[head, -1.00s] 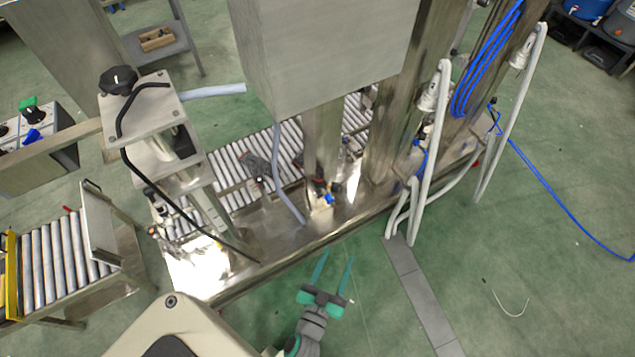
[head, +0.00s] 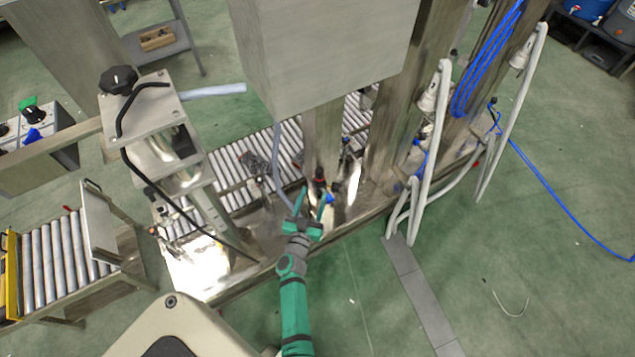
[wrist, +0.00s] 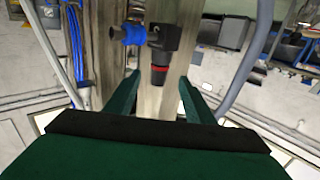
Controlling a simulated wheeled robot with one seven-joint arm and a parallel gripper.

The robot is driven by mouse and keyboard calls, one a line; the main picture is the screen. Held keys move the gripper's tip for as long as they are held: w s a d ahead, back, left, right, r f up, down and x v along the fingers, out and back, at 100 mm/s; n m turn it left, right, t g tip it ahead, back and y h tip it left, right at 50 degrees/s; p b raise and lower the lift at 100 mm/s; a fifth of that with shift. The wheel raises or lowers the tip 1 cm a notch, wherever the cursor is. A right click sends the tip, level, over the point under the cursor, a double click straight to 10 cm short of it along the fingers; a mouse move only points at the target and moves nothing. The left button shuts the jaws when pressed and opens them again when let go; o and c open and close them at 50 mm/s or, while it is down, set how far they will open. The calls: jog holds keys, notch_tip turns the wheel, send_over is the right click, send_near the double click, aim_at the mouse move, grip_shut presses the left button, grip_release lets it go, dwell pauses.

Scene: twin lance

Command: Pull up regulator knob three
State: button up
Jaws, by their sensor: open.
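A black regulator (wrist: 168,40) with a red ring and a blue fitting (wrist: 128,34) sits against a steel post in the wrist view. I cannot tell whether the fingertips reach past the knob. In the head view the regulator shows as a small dark part with red (head: 320,181), just beyond my gripper (head: 313,197). My gripper is open with nothing clasped. No number marks this regulator as three.
The steel post (head: 322,135) stands behind the regulator, below a large metal box (head: 320,50). A grey hose (head: 276,165) hangs just left of my gripper. The roller conveyor (head: 232,170) lies behind. White pipes (head: 433,150) stand to the right. Green floor in front is clear.

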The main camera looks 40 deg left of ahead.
aim_at(318, 181)
jog(key=shift+x, duration=3.2)
